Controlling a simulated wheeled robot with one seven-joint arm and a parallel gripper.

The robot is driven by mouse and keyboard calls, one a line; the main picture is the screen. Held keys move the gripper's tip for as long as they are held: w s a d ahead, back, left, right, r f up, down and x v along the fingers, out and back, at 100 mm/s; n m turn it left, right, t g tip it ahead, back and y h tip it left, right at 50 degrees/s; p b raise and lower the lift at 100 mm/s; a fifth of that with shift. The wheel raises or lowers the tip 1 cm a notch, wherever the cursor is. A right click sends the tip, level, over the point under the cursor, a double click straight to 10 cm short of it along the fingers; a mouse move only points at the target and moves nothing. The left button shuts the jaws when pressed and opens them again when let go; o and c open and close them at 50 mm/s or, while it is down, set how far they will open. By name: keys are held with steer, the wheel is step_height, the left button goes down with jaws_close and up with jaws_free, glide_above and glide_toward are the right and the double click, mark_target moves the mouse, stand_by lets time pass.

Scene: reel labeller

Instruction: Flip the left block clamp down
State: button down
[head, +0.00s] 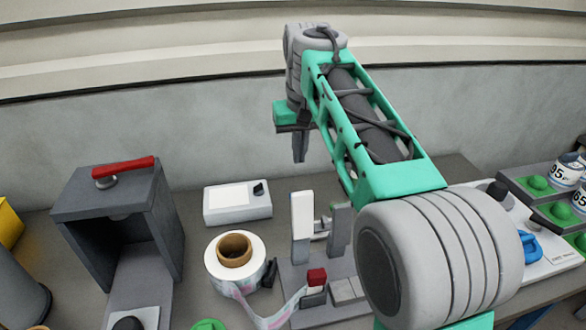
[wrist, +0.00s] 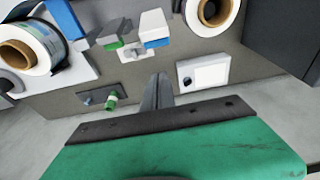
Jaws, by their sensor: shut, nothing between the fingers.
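The labeller in the head view has a grey base (head: 310,318). A white upright plate (head: 302,228) and a grey upright plate (head: 341,228) stand on it. A red-topped block (head: 316,278) sits at its front left, with printed label strip running to it. Which part is the left block clamp I cannot tell for sure; my arm hides the labeller's right side. My gripper (head: 299,150) is shut and empty, pointing down above and behind the labeller, apart from it. In the wrist view my gripper (wrist: 157,88) is also shut, with nothing between its fingers.
A label reel (head: 235,255) stands left of the labeller, with a white box (head: 237,203) behind it. A dark grey press-like housing (head: 118,215) with a red handle (head: 123,168) stands further left. A green-cupped tray (head: 540,187) is at right.

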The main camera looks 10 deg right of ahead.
mark_target(301, 213)
step_height(301, 213, down, 8)
steer(key=shift+s+f+p, duration=0.15)
steer(key=shift+s+p, duration=0.15)
steer(key=shift+p, duration=0.15)
stand_by(0.6)
steer(key=shift+s+f+b, duration=0.1)
steer(key=shift+b, duration=0.45)
